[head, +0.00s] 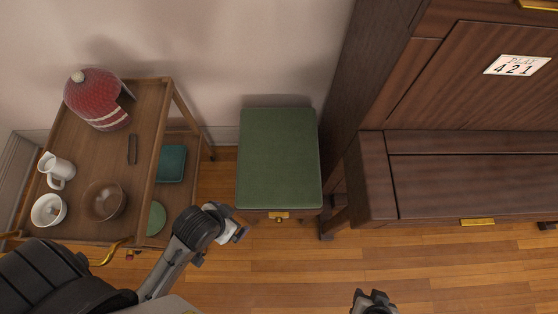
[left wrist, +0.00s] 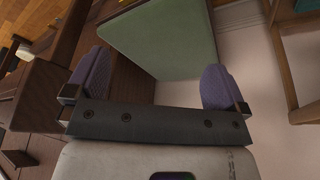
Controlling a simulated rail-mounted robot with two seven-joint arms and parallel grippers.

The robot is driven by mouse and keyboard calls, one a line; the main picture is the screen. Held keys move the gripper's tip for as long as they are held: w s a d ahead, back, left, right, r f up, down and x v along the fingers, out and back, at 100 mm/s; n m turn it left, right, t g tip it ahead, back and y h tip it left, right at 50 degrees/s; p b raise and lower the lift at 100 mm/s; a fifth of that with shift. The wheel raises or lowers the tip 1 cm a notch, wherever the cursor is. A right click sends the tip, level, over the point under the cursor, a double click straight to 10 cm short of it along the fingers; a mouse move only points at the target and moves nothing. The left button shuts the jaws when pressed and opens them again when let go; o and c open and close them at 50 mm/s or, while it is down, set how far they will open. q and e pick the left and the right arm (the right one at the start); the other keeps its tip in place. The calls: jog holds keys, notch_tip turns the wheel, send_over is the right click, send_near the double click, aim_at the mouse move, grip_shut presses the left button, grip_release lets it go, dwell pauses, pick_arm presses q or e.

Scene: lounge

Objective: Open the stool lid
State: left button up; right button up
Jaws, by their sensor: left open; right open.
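The stool (head: 279,155) stands in the middle of the head view, with a padded green lid lying flat and closed. A small brass latch (head: 280,215) shows on its front edge. My left gripper (head: 239,231) is by the stool's front left corner and appears apart from the lid. In the left wrist view its two purple-grey fingers stand wide apart with nothing between them, and the green lid (left wrist: 165,38) lies beyond them. My right gripper (head: 374,299) is at the bottom edge of the head view, away from the stool and partly cut off; it is open.
A wooden cart (head: 120,160) at the left carries a red domed object (head: 97,97), a white pitcher (head: 57,168) and bowls. A dark wooden cabinet (head: 370,185) stands close on the stool's right. The wall is behind; the floor (head: 300,265) in front is clear.

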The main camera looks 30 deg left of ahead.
pick_arm(q)
jog(key=s+d+f+m+g+h+b, duration=0.1)
jog(key=d+f+h+b, duration=0.1)
jog(key=d+f+b, duration=0.65)
jog(key=s+d+f+g+h+b, duration=0.25)
jog(key=d+f, duration=0.35)
jog(key=f, duration=0.6)
jog(key=w+d+f+n+t+h+b, duration=0.1)
jog(key=d+f+n+t+h+b, duration=0.3)
jog(key=d, duration=0.6)
jog(key=d+f+n+t+h+b, duration=0.1)
jog(key=d+f+n+t+h, duration=0.15)
jog(key=d+n, duration=0.45)
jog(key=a+n+t+y, duration=0.5)
jog(key=a+n+y, duration=0.4)
jog(key=n, duration=0.8)
jog(key=a+n+t+y, duration=0.4)
jog(key=a+n+y, duration=0.2)
jog(key=n+y, duration=0.8)
jog(key=w+a+n+h+b, duration=0.1)
jog(key=w+a, duration=0.2)
jog(key=w, duration=0.3)
jog(key=w+a+n+h+b, duration=0.1)
jog(key=w+a+b, duration=0.1)
jog(key=w, duration=0.5)
jog(key=shift+a+r+n, duration=0.15)
jog(key=shift+a+n, duration=0.15)
jog(key=shift+a, duration=0.55)
pick_arm(e)
notch_tip(320, 180, down, 21)
